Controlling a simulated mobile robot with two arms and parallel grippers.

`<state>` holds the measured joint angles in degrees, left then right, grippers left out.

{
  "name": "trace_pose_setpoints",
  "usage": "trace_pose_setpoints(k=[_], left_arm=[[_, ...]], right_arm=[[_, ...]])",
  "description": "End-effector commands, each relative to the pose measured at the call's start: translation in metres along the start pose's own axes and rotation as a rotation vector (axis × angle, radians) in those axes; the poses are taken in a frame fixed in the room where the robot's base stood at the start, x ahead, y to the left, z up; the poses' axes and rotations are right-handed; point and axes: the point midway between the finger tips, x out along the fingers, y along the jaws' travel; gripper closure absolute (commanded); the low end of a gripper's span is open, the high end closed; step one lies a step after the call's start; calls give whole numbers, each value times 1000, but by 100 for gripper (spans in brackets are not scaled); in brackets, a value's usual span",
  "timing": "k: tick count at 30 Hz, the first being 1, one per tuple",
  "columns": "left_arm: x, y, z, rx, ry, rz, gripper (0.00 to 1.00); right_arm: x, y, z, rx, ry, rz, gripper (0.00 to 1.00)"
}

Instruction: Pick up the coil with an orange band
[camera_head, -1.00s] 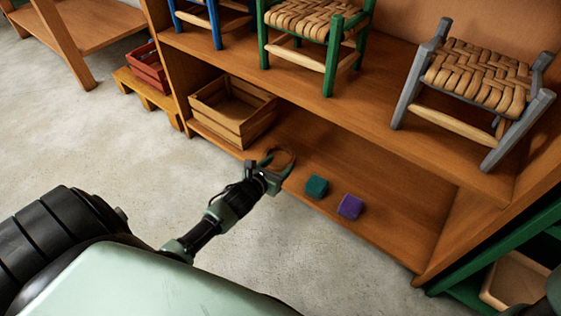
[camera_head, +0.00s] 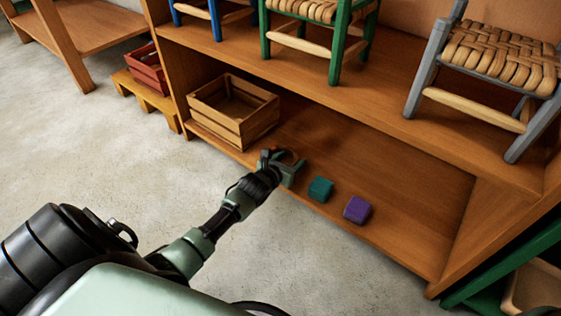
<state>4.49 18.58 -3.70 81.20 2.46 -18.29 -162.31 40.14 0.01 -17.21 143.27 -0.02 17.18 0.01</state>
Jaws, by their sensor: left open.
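The coil with an orange band (camera_head: 288,154) shows only as a small orange-brown curve on the lower shelf. Most of it is hidden by my left gripper. My left gripper (camera_head: 284,162) is open, at the shelf's front edge, with its fingers over or around the coil. I cannot tell whether they touch it. My right gripper is not in view.
A teal block (camera_head: 320,189) and a purple block (camera_head: 357,209) lie on the lower shelf (camera_head: 410,210), right of my left gripper. A wooden crate (camera_head: 232,111) stands to its upper left. Woven stools, including a grey one (camera_head: 490,70), stand on the shelf above.

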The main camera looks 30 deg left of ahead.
Motion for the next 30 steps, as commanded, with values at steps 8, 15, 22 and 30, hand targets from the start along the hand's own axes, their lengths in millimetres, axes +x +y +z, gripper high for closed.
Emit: trace_pose_setpoints(k=[8,15,22,30], left_arm=[[0,0,0,0,0,0,100],[-1,0,0,-1,0,0,100],[-2,0,2,-1,1,0,100],[-14,0,32,3,-2,-1,100]], right_arm=[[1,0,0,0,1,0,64],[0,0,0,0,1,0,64],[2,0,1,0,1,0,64],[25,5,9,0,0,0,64]])
